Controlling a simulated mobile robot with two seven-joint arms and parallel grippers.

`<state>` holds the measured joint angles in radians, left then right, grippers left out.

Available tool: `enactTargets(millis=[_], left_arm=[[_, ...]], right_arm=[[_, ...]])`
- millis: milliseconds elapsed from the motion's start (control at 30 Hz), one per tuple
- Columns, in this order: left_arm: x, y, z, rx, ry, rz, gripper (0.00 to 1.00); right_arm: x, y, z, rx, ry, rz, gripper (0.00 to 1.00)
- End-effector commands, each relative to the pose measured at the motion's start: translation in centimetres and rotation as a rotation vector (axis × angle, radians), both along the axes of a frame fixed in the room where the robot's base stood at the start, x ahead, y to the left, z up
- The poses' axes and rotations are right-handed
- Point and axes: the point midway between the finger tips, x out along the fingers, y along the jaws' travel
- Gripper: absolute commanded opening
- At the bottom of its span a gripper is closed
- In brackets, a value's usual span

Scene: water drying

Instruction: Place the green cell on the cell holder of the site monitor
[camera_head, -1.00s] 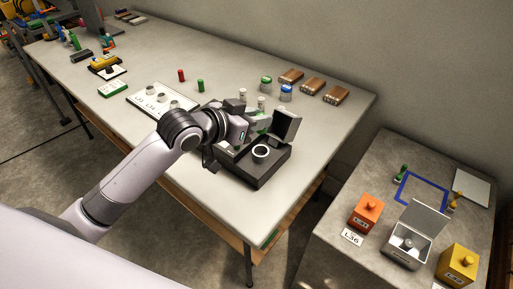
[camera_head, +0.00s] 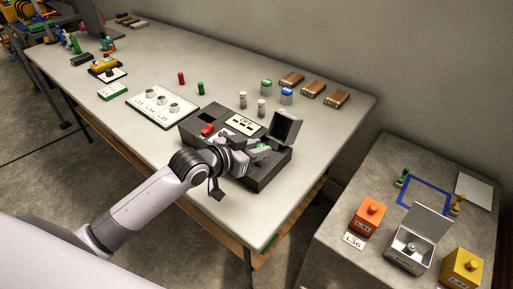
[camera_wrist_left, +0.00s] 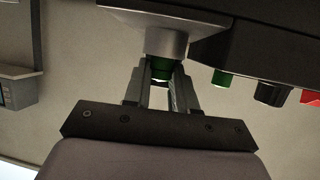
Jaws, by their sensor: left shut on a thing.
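The site monitor (camera_head: 270,176) is a black box near the table's front edge, with an OFF display (camera_head: 243,124), a red switch (camera_head: 207,130) and a raised lid (camera_head: 286,128). My left gripper (camera_head: 256,153) is over its right part, where it covers the round cell holder. In the left wrist view the gripper (camera_wrist_left: 168,78) is shut on the green cell (camera_wrist_left: 161,68), which sits against a pale grey, cup-like part (camera_wrist_left: 150,38). I cannot tell whether the cell is seated in the holder. My right gripper is not in view.
White cylinders, jars and brown blocks stand at the back right. A side table with coloured boxes is at right.

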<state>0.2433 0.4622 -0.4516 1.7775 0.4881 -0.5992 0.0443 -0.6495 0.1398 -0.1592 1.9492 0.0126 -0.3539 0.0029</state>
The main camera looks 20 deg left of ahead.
Motion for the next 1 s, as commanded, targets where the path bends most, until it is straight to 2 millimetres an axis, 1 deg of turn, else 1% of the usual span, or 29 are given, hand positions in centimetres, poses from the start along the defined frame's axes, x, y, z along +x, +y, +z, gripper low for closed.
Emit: enactTargets(millis=[33,67,100,133,267,367,467,567,900,1000], left_arm=[[0.0,0.0,-0.2,0.000,0.001,0.000,0.00],[0.0,0.0,-0.2,0.000,0.001,0.000,0.32],[0.0,0.0,-0.2,0.000,0.001,0.000,0.45],[0.0,0.0,-0.2,0.000,0.001,0.000,0.51],[0.0,0.0,-0.2,-0.001,0.001,-0.001,0.51],[0.0,-0.1,0.3,-0.001,0.001,-0.001,0.51],[-0.7,0.4,0.4,0.000,0.001,0.000,0.51],[-1.8,1.0,1.0,0.001,0.000,0.000,0.51],[-7.0,3.7,3.3,0.003,0.003,-0.001,0.51],[-8.2,4.3,3.9,0.003,0.002,0.000,0.51]], right_arm=[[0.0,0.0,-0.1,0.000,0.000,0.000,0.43],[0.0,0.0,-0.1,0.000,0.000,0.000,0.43],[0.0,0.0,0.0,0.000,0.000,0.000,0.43],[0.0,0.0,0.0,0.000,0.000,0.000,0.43],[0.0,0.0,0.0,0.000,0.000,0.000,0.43],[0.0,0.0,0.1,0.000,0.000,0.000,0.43],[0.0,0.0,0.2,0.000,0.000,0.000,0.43],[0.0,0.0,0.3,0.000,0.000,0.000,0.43],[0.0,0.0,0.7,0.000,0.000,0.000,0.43],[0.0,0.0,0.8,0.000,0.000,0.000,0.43]])
